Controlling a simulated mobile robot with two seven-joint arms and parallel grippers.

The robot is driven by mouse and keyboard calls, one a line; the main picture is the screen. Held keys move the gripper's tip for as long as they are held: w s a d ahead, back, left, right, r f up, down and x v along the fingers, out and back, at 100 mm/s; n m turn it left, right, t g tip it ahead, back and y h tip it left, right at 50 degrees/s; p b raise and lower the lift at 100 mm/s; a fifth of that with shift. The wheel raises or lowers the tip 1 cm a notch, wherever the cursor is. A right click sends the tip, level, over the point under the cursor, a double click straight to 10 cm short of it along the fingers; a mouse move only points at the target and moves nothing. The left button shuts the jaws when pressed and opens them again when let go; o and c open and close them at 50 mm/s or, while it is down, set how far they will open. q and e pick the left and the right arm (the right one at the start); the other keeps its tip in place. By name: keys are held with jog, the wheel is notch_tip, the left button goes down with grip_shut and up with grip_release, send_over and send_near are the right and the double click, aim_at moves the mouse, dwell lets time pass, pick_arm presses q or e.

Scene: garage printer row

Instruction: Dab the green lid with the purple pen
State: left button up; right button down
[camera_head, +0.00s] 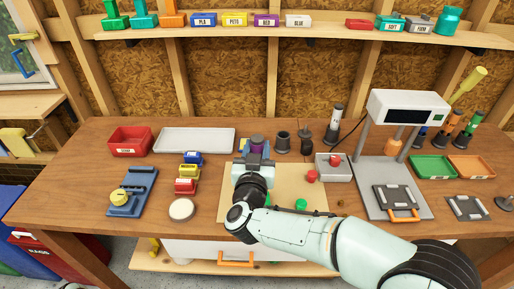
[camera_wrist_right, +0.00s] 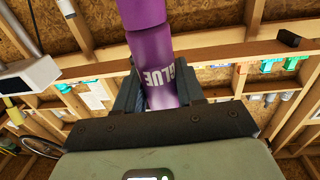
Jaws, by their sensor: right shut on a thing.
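The purple pen (camera_wrist_right: 155,50), marked GLUE, stands between the fingers of my right gripper (camera_wrist_right: 160,92) in the wrist view. In the head view its purple end (camera_head: 257,143) shows just beyond my right gripper (camera_head: 254,160), which is shut on it above the tan board. A small green lid-like piece (camera_head: 300,204) lies on the board (camera_head: 290,180), to the right of my right wrist and nearer the front. My arm hides part of the board, and the pen's tip is hidden. My left gripper is not in view.
A grey box with a red knob (camera_head: 336,160) and a small red piece (camera_head: 312,176) are right of the gripper. Dark cups (camera_head: 283,142) stand behind. A white-headed machine (camera_head: 408,106) stands at right. A grey tray (camera_head: 195,140) lies at back left.

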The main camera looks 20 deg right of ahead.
notch_tip(320, 180, down, 3)
jog(key=shift+f+b, duration=0.2)
jog(key=shift+b, duration=0.85)
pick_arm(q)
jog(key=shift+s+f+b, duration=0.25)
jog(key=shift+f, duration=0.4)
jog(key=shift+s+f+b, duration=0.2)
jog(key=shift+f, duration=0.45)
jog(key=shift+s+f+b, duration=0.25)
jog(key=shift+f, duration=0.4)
pick_arm(e)
jog(key=shift+f, duration=1.15)
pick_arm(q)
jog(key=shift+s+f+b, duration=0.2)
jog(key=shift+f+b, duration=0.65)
pick_arm(e)
jog(key=shift+f, duration=1.25)
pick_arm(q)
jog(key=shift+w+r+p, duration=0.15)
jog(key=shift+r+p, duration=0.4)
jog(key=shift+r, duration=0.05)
pick_arm(e)
jog(key=shift+r, duration=0.55)
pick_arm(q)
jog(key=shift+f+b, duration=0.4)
pick_arm(e)
jog(key=shift+f, duration=0.55)
